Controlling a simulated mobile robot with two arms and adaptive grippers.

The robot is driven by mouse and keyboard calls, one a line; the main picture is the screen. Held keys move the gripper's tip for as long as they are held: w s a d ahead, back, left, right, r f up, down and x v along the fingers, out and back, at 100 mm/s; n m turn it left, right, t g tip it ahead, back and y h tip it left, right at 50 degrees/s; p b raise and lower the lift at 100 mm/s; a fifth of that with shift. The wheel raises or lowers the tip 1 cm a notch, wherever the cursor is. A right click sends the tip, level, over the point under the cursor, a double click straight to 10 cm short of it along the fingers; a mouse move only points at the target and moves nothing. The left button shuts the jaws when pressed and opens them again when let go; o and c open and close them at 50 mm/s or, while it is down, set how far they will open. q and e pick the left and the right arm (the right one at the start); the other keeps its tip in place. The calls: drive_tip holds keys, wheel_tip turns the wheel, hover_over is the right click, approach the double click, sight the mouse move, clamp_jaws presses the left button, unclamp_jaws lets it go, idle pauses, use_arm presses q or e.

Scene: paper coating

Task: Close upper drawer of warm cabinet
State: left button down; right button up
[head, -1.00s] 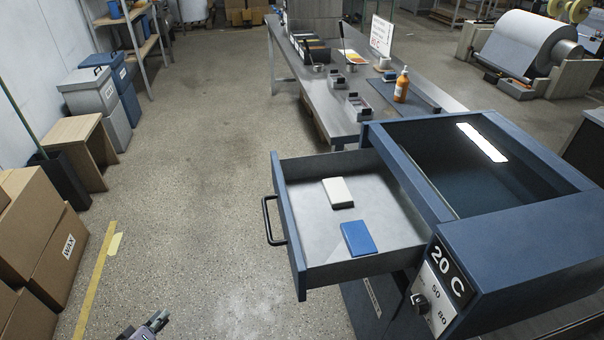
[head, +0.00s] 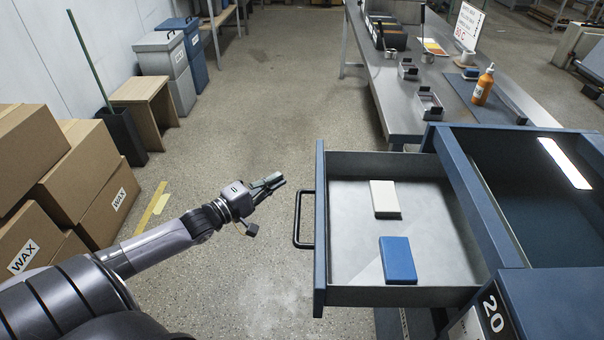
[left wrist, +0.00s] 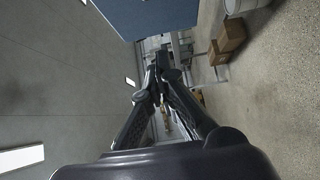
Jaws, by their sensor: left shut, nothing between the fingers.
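The upper drawer (head: 350,285) of the blue warm cabinet (head: 535,292) is pulled out to the left in the head view. It holds a white block (head: 384,198) and a blue block (head: 397,260). Its black handle (head: 299,218) is on the front panel. My left gripper (head: 276,182) is shut and empty, just left of the handle and apart from it. In the left wrist view my shut fingers (left wrist: 158,75) show in the middle, with a blue panel (left wrist: 145,15) at the top. My right gripper is not in view.
Cardboard wax boxes (head: 85,170) and a wooden stool (head: 150,105) stand at the left. A steel table (head: 400,110) with an orange bottle (head: 483,86) is behind the cabinet. The floor (head: 240,120) between is clear.

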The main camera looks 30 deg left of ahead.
use_arm(q)
drive_tip(key=w+d, duration=0.4)
drive_tip(key=w, duration=0.2)
drive_tip(key=shift+d+p, duration=0.2)
drive_tip(key=shift+p, duration=0.15)
drive_tip(key=shift+w, duration=0.1)
drive_tip(key=shift+d, duration=0.1)
